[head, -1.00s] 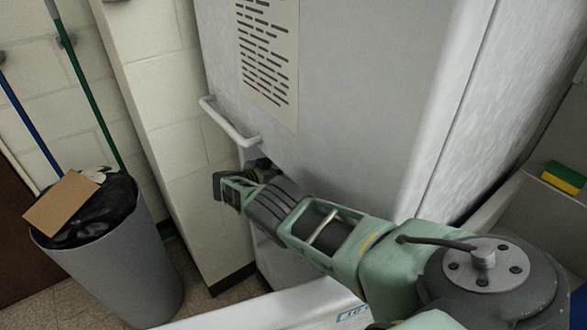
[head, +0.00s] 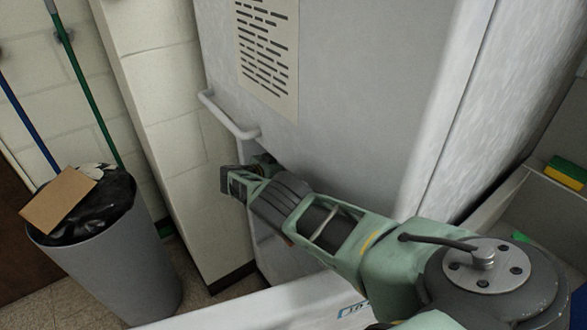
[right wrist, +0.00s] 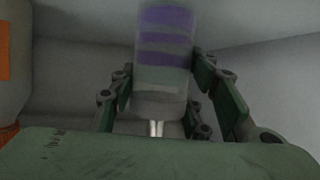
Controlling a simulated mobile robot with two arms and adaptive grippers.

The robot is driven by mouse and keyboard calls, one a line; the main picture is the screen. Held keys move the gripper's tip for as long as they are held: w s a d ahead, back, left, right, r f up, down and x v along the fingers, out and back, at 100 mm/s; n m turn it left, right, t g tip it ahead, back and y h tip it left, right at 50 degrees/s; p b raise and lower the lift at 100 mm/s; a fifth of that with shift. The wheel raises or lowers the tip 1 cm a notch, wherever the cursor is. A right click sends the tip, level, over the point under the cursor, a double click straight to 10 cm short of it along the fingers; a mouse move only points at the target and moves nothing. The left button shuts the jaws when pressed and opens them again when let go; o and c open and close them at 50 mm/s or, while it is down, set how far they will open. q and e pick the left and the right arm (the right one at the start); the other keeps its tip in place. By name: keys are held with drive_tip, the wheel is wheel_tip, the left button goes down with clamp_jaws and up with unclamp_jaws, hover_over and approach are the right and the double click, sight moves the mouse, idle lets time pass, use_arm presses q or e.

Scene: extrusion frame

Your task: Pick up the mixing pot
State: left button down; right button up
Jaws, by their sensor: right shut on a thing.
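In the right wrist view, a cylinder with purple and grey bands (right wrist: 163,45) stands upright between the fingers of my right gripper (right wrist: 162,88). The fingers are shut on it, one on each side. It is somewhat blurred, and I cannot tell for sure that it is the mixing pot. In the head view, my right arm comes in from the right and its gripper (head: 262,166) reaches into an opening in the white cabinet (head: 360,110); the held thing is hidden there. My left gripper is not in view.
A white handle bar (head: 228,115) juts out just above my right gripper. A grey bin (head: 110,265) with a black liner and cardboard (head: 58,200) stands at the left. A yellow-green sponge (head: 567,172) lies at the right. An orange patch (right wrist: 4,55) shows at the wrist view's left edge.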

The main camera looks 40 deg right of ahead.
drive_tip(key=shift+c, duration=0.9)
drive_tip(key=shift+r, duration=0.15)
